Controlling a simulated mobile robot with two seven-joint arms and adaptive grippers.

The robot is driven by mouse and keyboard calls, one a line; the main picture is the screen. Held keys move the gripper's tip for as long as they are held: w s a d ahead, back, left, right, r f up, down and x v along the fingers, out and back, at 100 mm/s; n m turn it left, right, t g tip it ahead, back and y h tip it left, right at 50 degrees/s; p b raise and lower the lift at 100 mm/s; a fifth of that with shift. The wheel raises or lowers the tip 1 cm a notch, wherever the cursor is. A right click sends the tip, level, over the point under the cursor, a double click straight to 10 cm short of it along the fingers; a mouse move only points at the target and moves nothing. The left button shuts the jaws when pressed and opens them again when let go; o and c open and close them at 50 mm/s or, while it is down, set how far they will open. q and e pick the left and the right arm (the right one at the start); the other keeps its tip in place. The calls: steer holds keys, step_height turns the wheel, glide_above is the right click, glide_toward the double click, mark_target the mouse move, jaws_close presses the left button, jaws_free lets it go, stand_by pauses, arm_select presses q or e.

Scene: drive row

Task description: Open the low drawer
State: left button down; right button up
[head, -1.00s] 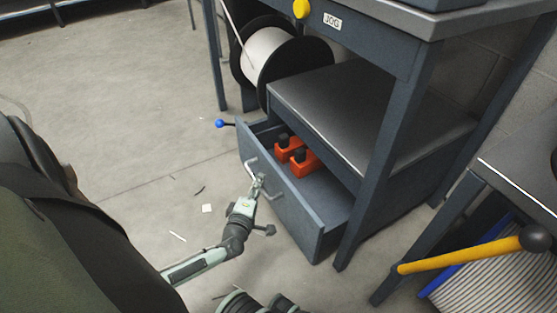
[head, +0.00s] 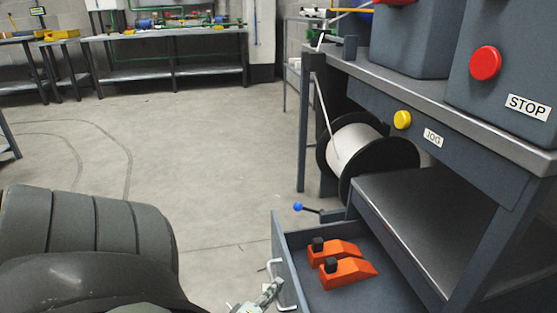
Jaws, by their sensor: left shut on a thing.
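The low drawer (head: 280,245) sits under the bench at the lower right and is pulled out, its inside showing from above. Its pale bar handle (head: 269,266) is on the front, at the bottom edge of the picture. My left gripper (head: 274,287) is shut on the handle; only its end shows, and the arm behind it is cut off by the picture edge. Two orange clamp-like pieces with black knobs (head: 345,272) lie in the drawer. The lower part of the drawer front is out of frame. My right gripper is not in view.
A cable reel (head: 357,145) stands behind the drawer, and a blue-knobbed lever (head: 299,207) sticks out beside it. The bench top (head: 440,95) carries grey boxes with red buttons. Open floor (head: 210,160) reaches left to a far bench (head: 165,75).

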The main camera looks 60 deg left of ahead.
arm_select(q)
steer(key=shift+d, duration=0.1)
steer(key=c, duration=1.5)
jaws_free()
steer(key=shift+c, duration=0.2)
steer(key=v, duration=1.2)
